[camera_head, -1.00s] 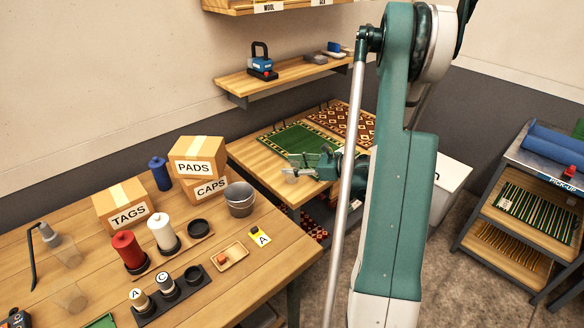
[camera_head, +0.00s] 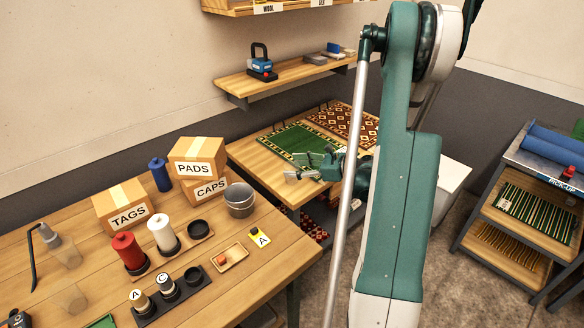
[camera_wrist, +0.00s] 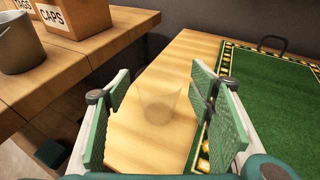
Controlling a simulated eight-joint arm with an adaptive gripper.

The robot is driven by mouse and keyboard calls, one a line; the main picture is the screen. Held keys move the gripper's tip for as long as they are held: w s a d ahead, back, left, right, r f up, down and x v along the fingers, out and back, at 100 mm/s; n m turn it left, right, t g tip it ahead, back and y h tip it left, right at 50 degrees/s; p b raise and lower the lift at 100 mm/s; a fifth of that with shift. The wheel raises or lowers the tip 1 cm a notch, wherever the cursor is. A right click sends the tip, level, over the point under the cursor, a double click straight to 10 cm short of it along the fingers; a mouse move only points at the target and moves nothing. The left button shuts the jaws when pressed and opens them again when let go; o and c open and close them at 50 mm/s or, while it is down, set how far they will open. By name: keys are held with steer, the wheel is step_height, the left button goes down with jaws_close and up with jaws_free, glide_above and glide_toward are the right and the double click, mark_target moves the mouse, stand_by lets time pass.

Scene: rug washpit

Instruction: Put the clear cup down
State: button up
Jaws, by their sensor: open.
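The clear cup (camera_wrist: 159,104) shows in the wrist view, upright on the bare wooden strip of the far table (camera_wrist: 190,50), left of the green rug (camera_wrist: 270,105). My gripper (camera_wrist: 163,90) is open, with one green finger pad on each side of the cup in the picture and gaps between. In the head view my gripper (camera_head: 304,173) is over the left part of the far table, by the green rug's near edge. I cannot make out the cup clearly there.
Two other clear cups (camera_head: 69,298) (camera_head: 66,253) stand at the left of the near table. A grey bucket (camera_head: 240,200) and the CAPS box (camera_head: 207,188) stand at that table's far side. A patterned rug (camera_head: 345,125) lies beyond the green one.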

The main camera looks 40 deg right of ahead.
steer(key=p+v, duration=0.1)
steer(key=v, duration=0.9)
steer(key=shift+s+p, duration=0.2)
steer(key=shift+p, duration=0.2)
steer(key=shift+r, duration=0.1)
steer(key=w+a+r+n+g+h, duration=0.1)
steer(key=a+r+n+g, duration=0.2)
steer(key=a, duration=0.6)
steer(key=w+a+r+n+g, duration=0.1)
steer(key=a+r+n, duration=0.35)
steer(key=a, duration=0.45)
steer(key=w+a+r+n+g+h, duration=0.1)
steer(key=w+a+r+n, duration=0.3)
steer(key=a, duration=0.6)
steer(key=s+a+r+n+h, duration=0.2)
steer(key=s+a+n, duration=0.7)
steer(key=s+a, duration=0.1)
steer(key=s+a+r+n+g+h, duration=0.1)
steer(key=s+a+r+n+h, duration=0.1)
steer(key=s+a+n, duration=0.7)
steer(key=s+n, duration=0.1)
steer(key=s, duration=0.1)
steer(key=shift+s+a+r, duration=0.35)
steer(key=shift+s+a, duration=0.05)
